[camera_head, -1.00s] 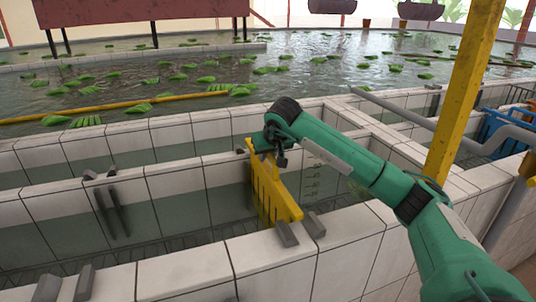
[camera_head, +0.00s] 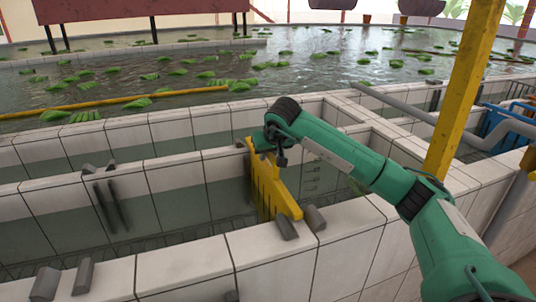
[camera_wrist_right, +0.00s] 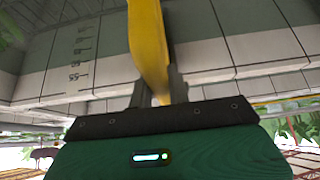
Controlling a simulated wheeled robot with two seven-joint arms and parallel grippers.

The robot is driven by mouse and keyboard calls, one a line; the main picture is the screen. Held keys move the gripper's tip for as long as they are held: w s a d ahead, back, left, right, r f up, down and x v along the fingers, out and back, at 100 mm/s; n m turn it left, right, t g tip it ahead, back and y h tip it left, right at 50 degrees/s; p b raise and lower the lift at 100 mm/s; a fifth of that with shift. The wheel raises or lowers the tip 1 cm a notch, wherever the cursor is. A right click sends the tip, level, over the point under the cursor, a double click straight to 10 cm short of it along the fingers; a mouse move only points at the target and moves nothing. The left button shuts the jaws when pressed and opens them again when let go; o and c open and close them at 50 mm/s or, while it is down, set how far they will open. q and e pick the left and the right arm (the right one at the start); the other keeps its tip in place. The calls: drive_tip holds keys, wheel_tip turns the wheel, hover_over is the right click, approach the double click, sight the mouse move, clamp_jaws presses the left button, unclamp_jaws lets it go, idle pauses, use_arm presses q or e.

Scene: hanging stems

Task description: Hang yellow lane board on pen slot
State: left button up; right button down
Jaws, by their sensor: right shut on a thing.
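The yellow lane board (camera_head: 272,190) stands across the narrow water channel in the head view, its near end between two grey blocks on the front wall. My right gripper (camera_head: 268,146) is shut on its top near the far end. In the right wrist view the board (camera_wrist_right: 148,45) runs up from between the fingers of my right gripper (camera_wrist_right: 158,88). The grey slot blocks show on the near wall, one left of the board (camera_head: 287,228) and one right of it (camera_head: 315,218). Whether the board rests fully in the slot is unclear. My left gripper is not in view.
Another pair of grey blocks (camera_head: 65,280) sits on the near wall at the lower left. Dark bars (camera_head: 112,205) hang in the channel to the left. A yellow post (camera_head: 465,90) stands right of my arm. Tiled walls (camera_head: 190,265) edge the channels.

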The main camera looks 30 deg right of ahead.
drive_tip(key=shift+f, duration=0.35)
unclamp_jaws()
idle(0.7)
drive_tip(key=shift+p+v, duration=0.35)
drive_tip(key=shift+v, duration=0.55)
drive_tip(key=shift+p+v, duration=2.15)
drive_tip(key=shift+v, duration=2)
drive_tip(key=shift+f, duration=0.1)
